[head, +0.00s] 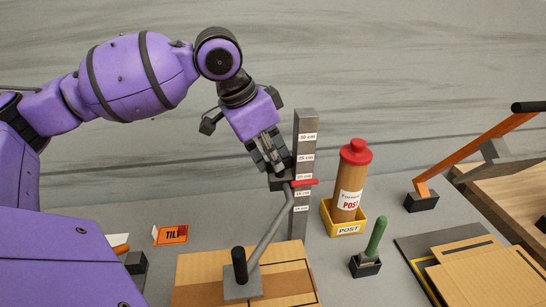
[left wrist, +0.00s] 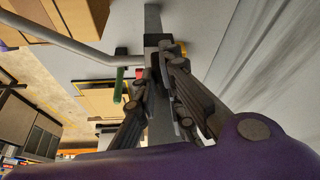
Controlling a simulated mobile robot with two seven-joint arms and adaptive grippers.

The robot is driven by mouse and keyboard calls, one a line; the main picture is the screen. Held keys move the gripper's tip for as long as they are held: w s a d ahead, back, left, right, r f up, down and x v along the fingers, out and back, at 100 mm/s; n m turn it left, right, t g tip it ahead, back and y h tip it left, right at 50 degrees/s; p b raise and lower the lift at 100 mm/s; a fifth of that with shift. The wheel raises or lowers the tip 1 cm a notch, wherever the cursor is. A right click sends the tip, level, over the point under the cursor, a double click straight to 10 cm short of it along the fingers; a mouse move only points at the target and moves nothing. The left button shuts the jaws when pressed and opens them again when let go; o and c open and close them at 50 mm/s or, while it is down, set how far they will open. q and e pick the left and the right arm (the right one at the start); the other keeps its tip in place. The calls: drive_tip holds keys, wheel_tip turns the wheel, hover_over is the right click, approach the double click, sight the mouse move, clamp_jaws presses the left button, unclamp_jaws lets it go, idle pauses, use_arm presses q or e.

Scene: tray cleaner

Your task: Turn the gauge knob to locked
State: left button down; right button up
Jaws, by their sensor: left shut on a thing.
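The gauge is a grey upright post (head: 304,128) with centimetre labels. A dark slider block (head: 281,184) with a red pointer (head: 304,182) sits on it near the 20 cm label. My left gripper (head: 275,163) reaches down from the upper left to the slider, with its fingers closed at its left side. The fingers also show in the left wrist view (left wrist: 168,62), beside the dark block. They are shut on what looks like the gauge knob, which they mostly hide. I cannot tell the knob's turn position. My right gripper is not in view.
A bent grey rod (head: 273,231) runs from the slider to a base plate (head: 242,287). A red-capped cylinder (head: 351,181) stands in a yellow holder (head: 347,228) to the right. A green handle (head: 376,236) stands nearer. An orange lever (head: 470,152) is at the far right.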

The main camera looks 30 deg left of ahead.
use_arm(q)
drive_tip(key=shift+r+m+p, duration=0.3)
drive_tip(key=shift+m+p, duration=0.1)
drive_tip(key=shift+m, duration=0.1)
drive_tip(key=shift+w+a+f+m+h, duration=0.1)
drive_tip(key=shift+f+m+h, duration=0.15)
drive_tip(key=shift+m+h, duration=0.05)
drive_tip(key=c, duration=1.8)
unclamp_jaws()
drive_tip(key=shift+c, duration=0.2)
drive_tip(key=v, duration=1.2)
drive_tip(key=shift+w, duration=0.1)
